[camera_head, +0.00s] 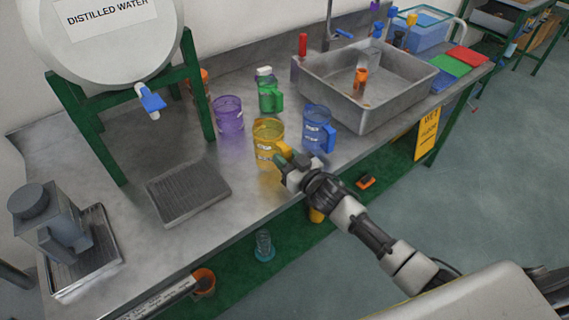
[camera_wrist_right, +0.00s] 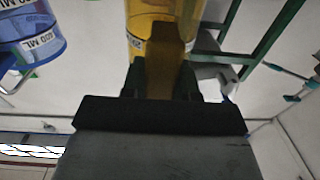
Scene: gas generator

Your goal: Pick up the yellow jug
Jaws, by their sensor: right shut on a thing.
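The yellow jug (camera_head: 268,138) is a see-through jug near the front of the steel counter in the head view, between the purple jug and the blue jug. My right gripper (camera_head: 284,160) reaches it from the front right and is shut on its handle. In the right wrist view the yellow jug (camera_wrist_right: 160,25) fills the top middle, with its handle between the two dark fingers of my right gripper (camera_wrist_right: 160,82). I cannot tell whether the jug's base touches the counter. My left gripper is not in view.
A blue jug (camera_head: 318,128) stands close on the right. A purple jug (camera_head: 228,114) and a green jug (camera_head: 269,96) stand behind. A steel sink (camera_head: 395,90) is at the right, a grey drain tray (camera_head: 188,192) at the left. A distilled water tank (camera_head: 115,40) stands above on a green frame.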

